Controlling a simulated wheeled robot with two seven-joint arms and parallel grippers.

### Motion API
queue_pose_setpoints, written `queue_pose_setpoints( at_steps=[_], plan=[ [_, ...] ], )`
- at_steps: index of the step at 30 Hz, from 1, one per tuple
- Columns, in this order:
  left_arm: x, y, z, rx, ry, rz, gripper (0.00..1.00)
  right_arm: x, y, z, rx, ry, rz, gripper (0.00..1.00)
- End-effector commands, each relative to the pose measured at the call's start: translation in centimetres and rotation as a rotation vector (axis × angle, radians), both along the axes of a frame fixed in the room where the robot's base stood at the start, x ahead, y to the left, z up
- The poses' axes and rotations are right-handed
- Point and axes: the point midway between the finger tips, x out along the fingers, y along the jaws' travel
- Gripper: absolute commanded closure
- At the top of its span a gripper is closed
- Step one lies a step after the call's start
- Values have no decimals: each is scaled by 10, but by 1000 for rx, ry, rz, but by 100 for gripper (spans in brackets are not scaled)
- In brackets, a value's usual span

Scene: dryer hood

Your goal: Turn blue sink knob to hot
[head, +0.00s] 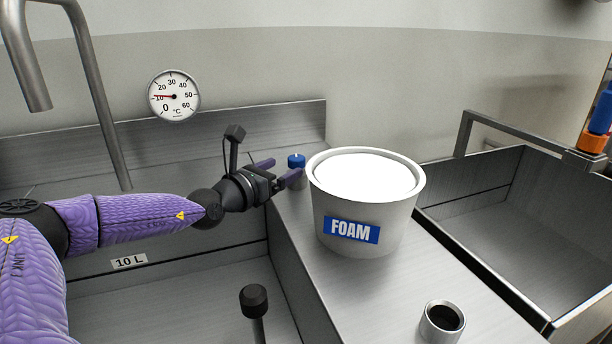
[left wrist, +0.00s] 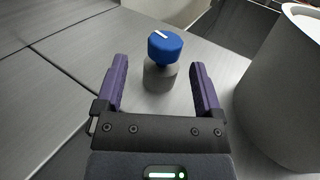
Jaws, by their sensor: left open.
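The blue sink knob (head: 296,160) sits on a short grey base on the metal ledge, just left of the foam tub. In the left wrist view the blue knob (left wrist: 165,45) has a white line across its top and stands ahead of the fingers, roughly centred between them. My left gripper (head: 278,172) is open and empty beside the knob; it also shows in the left wrist view (left wrist: 158,85). Its purple fingers are apart and do not appear to touch the knob. A round dial (head: 174,96) on the wall has its red needle near 10 °C. My right gripper is not visible.
A white tub (head: 330,205) labelled FOAM stands close to the right of my left gripper. A sink basin marked 10 L lies below my left arm. A small metal cup (head: 442,321) is at the front, and another basin (head: 500,215) is at right.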

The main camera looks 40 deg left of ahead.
Motion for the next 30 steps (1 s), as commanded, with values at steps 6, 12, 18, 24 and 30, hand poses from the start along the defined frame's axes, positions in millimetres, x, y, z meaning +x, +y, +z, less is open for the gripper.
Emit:
queue_pose_setpoints(
  at_steps=[6, 12, 18, 24, 30],
  plan=[
    [19, -3, 0, -7, -9, -19, 14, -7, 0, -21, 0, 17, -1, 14],
    [33, 1, 6, -8, -12, -8, 14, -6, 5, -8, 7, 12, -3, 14],
    [54, 0, 3, -7, -9, -14, 14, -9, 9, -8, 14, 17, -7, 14],
    [65, -1, 3, -4, -4, -18, 14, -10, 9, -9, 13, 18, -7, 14],
    [66, -1, 3, -3, -4, -18, 14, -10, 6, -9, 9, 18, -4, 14]
  ],
)
